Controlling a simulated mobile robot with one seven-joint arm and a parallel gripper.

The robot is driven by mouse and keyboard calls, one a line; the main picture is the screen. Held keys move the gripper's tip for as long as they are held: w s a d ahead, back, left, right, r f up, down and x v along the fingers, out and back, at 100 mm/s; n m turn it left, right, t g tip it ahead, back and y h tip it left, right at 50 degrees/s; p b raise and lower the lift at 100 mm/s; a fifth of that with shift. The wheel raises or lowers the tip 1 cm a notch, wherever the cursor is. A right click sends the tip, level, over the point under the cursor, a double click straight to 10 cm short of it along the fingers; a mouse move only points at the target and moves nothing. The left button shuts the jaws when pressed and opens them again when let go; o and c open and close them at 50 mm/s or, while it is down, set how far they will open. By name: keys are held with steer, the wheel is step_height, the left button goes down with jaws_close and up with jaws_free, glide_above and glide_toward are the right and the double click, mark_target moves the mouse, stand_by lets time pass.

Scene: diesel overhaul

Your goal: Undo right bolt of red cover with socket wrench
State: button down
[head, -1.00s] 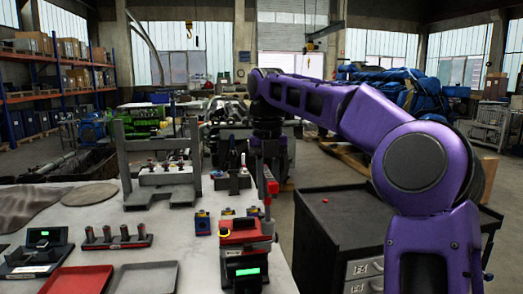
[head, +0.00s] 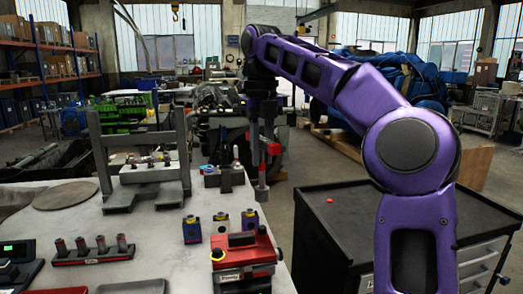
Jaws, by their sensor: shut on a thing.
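The red cover (head: 236,265) is the red body with a dark top and a yellow ring at its left, at the table's front right edge. Its right bolt is too small to make out. My gripper (head: 262,138) points down behind the cover and is shut on an upright tool, apparently the socket wrench (head: 262,170), with a grey shaft and red parts. The wrench's lower end hangs above and behind the cover's right side in the picture and appears apart from it. The fingers are dark and hard to separate from the tool.
A grey press-like frame (head: 105,165) and a rack of sockets (head: 92,254) are further left. A dark tool cabinet (head: 340,215) stands right of the table, beneath my arm.

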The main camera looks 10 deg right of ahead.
steer(key=shift+s+r+m, duration=0.1)
steer(key=shift+m, duration=0.9)
steer(key=shift+f, duration=0.2)
steer(key=shift+a+m, duration=0.1)
steer(key=shift+m, duration=0.2)
steer(key=shift+m, duration=0.4)
